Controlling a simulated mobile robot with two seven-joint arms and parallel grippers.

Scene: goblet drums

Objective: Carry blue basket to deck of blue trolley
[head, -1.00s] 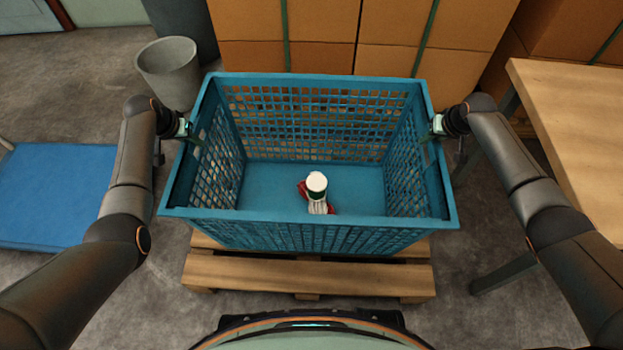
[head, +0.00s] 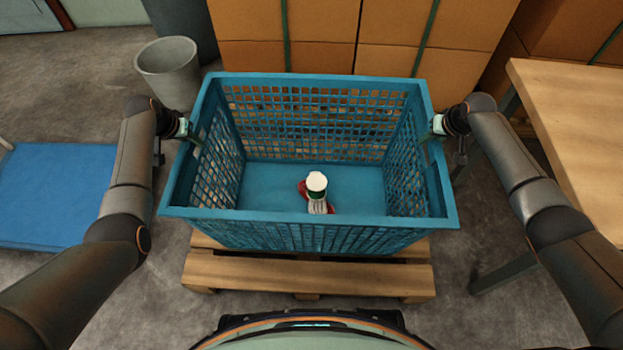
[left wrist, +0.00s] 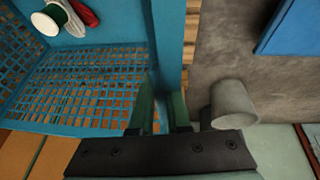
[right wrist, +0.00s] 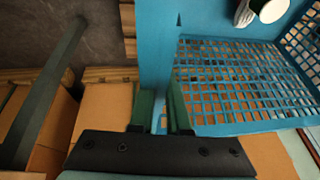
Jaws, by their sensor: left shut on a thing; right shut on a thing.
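The blue basket (head: 313,222) is in the middle of the head view, upright, over a wooden pallet. My left gripper (head: 193,135) is shut on its left side rim, and my right gripper (head: 432,131) is shut on its right side rim. The left wrist view shows the left fingers (left wrist: 163,110) across the rim; the right wrist view shows the right fingers (right wrist: 161,108) likewise.
The wooden pallet (head: 310,275) shows under the basket's near side. Stacked cardboard boxes (head: 320,30) stand close behind. A grey bin (head: 168,70) is at the back left. A wooden table (head: 585,130) stands at the right. Bare floor lies between the basket and the trolley.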

